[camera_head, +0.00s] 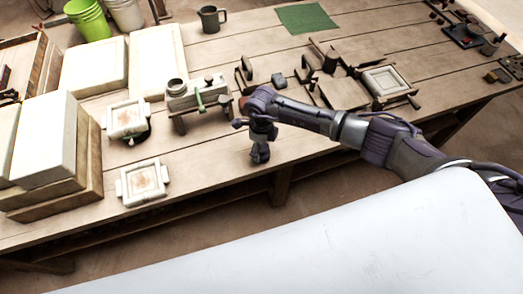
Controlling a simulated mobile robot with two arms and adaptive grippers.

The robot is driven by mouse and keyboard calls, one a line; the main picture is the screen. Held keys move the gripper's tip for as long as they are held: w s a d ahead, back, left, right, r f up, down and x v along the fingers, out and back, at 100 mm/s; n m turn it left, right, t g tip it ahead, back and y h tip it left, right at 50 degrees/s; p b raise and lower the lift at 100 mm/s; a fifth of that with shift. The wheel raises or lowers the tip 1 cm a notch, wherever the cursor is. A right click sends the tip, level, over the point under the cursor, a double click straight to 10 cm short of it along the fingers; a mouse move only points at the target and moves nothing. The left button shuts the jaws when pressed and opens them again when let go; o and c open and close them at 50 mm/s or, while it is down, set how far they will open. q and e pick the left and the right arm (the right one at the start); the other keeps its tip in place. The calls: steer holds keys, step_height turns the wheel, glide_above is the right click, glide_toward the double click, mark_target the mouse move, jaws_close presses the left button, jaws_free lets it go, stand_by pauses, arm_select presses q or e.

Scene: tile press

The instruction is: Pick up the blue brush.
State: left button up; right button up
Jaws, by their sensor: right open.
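I cannot clearly make out a blue brush in the head view. A small dark bluish block (279,80) lies on the wooden table (225,175) right of the press-like stand, but it is too small to tell what it is. My right arm reaches in from the right over the table. My right gripper (260,153) points down near the table's front edge, open, with nothing visible in it. It is in front of and left of the bluish block. My left gripper is not in view.
Two framed tiles (143,183) (127,119) lie left of my right gripper. Pale slabs (40,140) are stacked at the left. A mug (212,19) and green cloth (306,18) lie at the back. Tools and a small frame (386,80) are at right.

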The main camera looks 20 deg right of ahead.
mark_target(263, 148)
steer(key=c, duration=1.3)
steer(key=shift+r, duration=0.15)
steer(key=shift+w+r, duration=0.1)
steer(key=shift+r, duration=0.15)
steer(key=r, duration=0.1)
steer(key=r+b, duration=0.1)
steer(key=r, duration=0.1)
steer(key=shift+s+d+r, duration=0.1)
steer(key=shift+s+r, duration=0.2)
steer(key=shift+s, duration=0.1)
steer(key=s+r, duration=0.2)
steer(key=s, duration=0.1)
steer(key=s+d+r+b, duration=0.1)
steer(key=s+r, duration=0.1)
steer(key=s, duration=0.2)
steer(key=s+r+b, duration=0.1)
steer(key=s+r, duration=0.1)
steer(key=s, duration=0.2)
steer(key=shift+d+r, duration=0.35)
steer(key=shift+d, duration=0.05)
